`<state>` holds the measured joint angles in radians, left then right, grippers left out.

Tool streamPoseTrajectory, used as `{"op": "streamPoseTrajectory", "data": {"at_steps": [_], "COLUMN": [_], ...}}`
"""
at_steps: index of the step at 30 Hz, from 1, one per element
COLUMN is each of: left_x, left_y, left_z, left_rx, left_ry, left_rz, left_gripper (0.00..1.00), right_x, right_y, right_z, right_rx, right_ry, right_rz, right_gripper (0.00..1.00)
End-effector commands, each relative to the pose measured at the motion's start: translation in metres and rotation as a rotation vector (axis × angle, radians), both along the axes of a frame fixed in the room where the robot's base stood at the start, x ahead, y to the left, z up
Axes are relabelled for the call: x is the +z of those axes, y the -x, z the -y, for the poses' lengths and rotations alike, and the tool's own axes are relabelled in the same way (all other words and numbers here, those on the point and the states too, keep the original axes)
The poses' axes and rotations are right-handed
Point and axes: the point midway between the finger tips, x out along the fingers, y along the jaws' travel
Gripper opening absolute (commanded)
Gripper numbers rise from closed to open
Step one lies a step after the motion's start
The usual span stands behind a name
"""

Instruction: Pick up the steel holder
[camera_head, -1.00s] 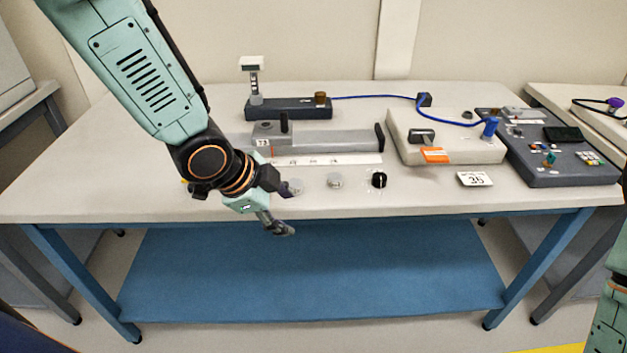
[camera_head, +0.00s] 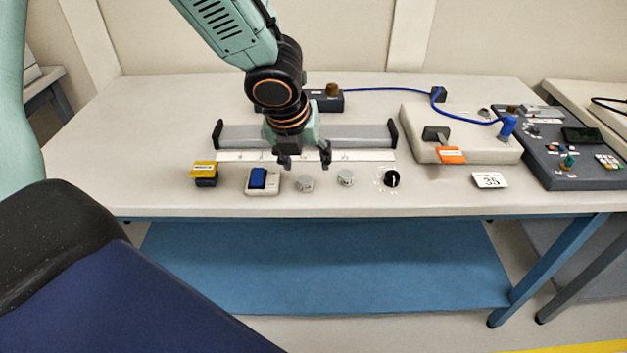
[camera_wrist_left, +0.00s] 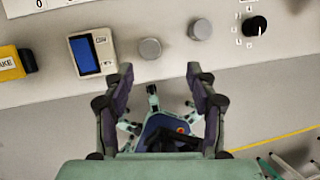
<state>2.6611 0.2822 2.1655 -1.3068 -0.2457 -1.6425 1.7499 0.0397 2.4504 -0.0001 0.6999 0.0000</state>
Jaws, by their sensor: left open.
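Two round, steel-coloured pieces stand side by side on the table's front part, a left one (camera_head: 305,183) and a right one (camera_head: 346,177). They look alike, and I cannot tell which is the steel holder. Both also show in the left wrist view, the left one (camera_wrist_left: 150,48) beyond the fingertips and the right one (camera_wrist_left: 200,28) farther right. My left gripper (camera_head: 305,157) points down in front of the grey rail, just behind the two pieces in the picture. Its fingers are apart with nothing between them, as the left wrist view (camera_wrist_left: 159,75) also shows. My right gripper is out of view.
A yellow-topped block (camera_head: 205,171), a blue rocker switch (camera_head: 257,180) and a black dial (camera_head: 391,178) flank the pieces. A grey rail (camera_head: 350,135) lies behind. A beige box (camera_head: 415,125) and control panel (camera_head: 560,165) stand right. A blue cable runs behind.

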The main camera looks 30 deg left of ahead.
Motion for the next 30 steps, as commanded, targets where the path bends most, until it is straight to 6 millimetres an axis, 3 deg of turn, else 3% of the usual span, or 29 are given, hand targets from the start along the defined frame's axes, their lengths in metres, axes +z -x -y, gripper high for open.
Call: {"op": "streamPoseTrajectory", "data": {"at_steps": [10, 22, 30], "left_x": [-0.006, -0.038, -0.072], "left_y": [0.005, -0.009, -0.022], "left_z": [-0.013, -0.016, -0.020], "left_rx": [-0.146, -0.148, -0.150], "left_ry": [-0.105, -0.105, -0.105], "left_rz": [-0.032, -0.031, -0.032], "left_gripper": [0.57, 0.57, 0.57], "right_x": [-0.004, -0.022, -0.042], "right_y": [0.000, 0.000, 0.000], "right_z": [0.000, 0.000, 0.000], "right_rx": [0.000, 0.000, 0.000], "right_ry": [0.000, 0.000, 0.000], "right_rz": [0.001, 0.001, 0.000], "right_gripper": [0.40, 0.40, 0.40]}}
